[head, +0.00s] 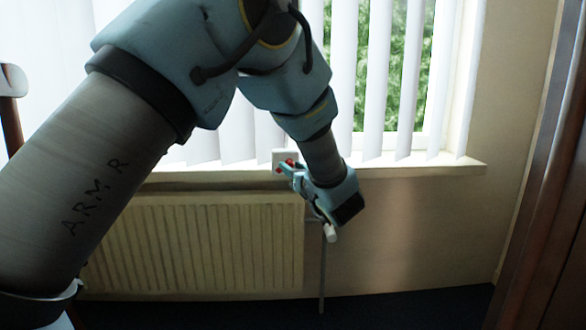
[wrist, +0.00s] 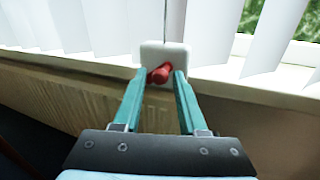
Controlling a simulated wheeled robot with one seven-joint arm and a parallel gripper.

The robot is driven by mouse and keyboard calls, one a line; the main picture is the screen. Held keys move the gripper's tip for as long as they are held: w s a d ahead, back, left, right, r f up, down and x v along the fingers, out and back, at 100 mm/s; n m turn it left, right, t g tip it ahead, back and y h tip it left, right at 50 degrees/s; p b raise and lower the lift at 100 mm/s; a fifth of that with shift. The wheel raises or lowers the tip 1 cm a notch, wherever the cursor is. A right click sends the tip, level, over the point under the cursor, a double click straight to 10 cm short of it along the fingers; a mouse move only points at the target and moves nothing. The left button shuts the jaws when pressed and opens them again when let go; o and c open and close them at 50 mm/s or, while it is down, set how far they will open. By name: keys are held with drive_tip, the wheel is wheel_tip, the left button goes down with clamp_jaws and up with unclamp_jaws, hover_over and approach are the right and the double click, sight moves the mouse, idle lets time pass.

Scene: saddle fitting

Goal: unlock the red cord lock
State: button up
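The red cord lock (wrist: 160,74) is a short red piece on a white plate (wrist: 178,52) at the window sill. A thin cord runs up from the plate in the wrist view. The red piece sits slightly slanted between the tips of my gripper (wrist: 161,76). The two teal fingers are spread, one on each side of it, with narrow gaps showing; whether either touches it is unclear. In the head view my gripper (head: 287,168) reaches to the plate (head: 280,155), and its fingers partly cover the red piece (head: 291,161).
White vertical blinds (head: 345,80) hang just above and behind the lock. The sill (head: 420,165) runs along both sides. A ribbed radiator (head: 190,245) stands below, with a pipe (head: 322,270) at its right. A dark wooden edge (head: 550,200) stands at the far right.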

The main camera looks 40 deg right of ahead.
clamp_jaws()
drive_tip(key=shift+r+n, duration=0.1)
drive_tip(key=shift+n, duration=0.2)
drive_tip(key=shift+w+a+r+n+g+b, duration=0.2)
drive_tip(key=shift+n+g+b, duration=0.15)
drive_tip(key=shift+n, duration=0.45)
drive_tip(key=shift+w+a+r+n+g+b, duration=0.2)
drive_tip(key=shift+n+g+b, duration=0.1)
drive_tip(key=shift+n+b, duration=0.35)
drive_tip(key=shift+w+a+r+n+g+b, duration=0.1)
drive_tip(key=shift+a+n+g+b, duration=0.25)
drive_tip(key=shift+n, duration=0.5)
drive_tip(key=shift+d, duration=0.1)
drive_tip(key=shift+o, duration=1.4)
unclamp_jaws()
drive_tip(key=shift+r, duration=0.1)
